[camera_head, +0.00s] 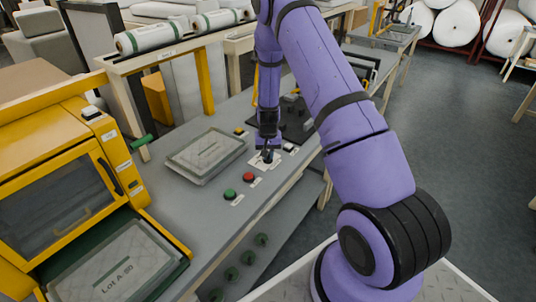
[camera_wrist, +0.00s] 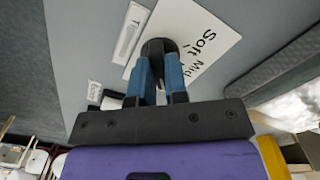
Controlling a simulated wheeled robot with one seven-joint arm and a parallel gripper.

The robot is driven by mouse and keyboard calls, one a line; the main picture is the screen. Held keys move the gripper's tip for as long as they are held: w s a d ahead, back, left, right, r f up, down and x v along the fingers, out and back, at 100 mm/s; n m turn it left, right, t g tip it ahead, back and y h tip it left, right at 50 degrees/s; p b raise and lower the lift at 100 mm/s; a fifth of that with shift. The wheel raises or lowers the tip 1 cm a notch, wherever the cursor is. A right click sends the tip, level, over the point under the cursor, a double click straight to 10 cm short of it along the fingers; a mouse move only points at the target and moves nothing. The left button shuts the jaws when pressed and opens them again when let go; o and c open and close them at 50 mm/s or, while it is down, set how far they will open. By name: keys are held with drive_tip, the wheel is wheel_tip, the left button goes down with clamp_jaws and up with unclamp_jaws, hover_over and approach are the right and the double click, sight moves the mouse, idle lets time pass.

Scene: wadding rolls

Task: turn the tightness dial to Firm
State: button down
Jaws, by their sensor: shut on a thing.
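The tightness dial (camera_wrist: 158,46) is a dark knob on a white plate (camera_wrist: 205,35) that reads "Soft" and "Mid" in the wrist view; the rest of the plate's lettering is hidden or not readable. My gripper (camera_wrist: 159,70) has its two blue fingers closed on the dial from both sides. In the head view my gripper (camera_head: 267,156) points down at the dial's plate (camera_head: 256,163) on the grey bench, and the dial is mostly hidden there. Which mark the dial points at cannot be told.
A red button (camera_head: 248,177) and a green button (camera_head: 230,194) sit on the bench near the dial. A wrapped flat pack (camera_head: 206,155) lies to the left. A yellow machine (camera_head: 60,170) stands at the far left. Wadding rolls (camera_head: 150,36) lie on a shelf behind.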

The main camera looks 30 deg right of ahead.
drive_tip(key=c, duration=1.1)
unclamp_jaws()
drive_tip(key=shift+c, duration=0.2)
wheel_tip(320, 180, up, 11)
drive_tip(key=s+a+r+n+t, duration=0.1)
drive_tip(key=s+a+r, duration=0.25)
drive_tip(key=r, duration=0.55)
drive_tip(key=s+a+r+n+t, duration=0.1)
drive_tip(key=s+a+r, duration=0.25)
drive_tip(key=r, duration=0.45)
drive_tip(key=s+a+r+n+t, duration=0.1)
drive_tip(key=s+a+r, duration=0.3)
drive_tip(key=r, duration=0.5)
drive_tip(key=s+a+r+n+t, duration=0.1)
drive_tip(key=s+r, duration=0.3)
drive_tip(key=s, duration=0.7)
drive_tip(key=s+a+r+n+t, duration=0.1)
drive_tip(key=s+a+r+n, duration=0.1)
drive_tip(key=s, duration=1)
wheel_tip(320, 180, up, 3)
drive_tip(key=shift+s+a+f, duration=0.1)
drive_tip(key=shift+s+a, duration=0.05)
drive_tip(key=shift+a, duration=0.55)
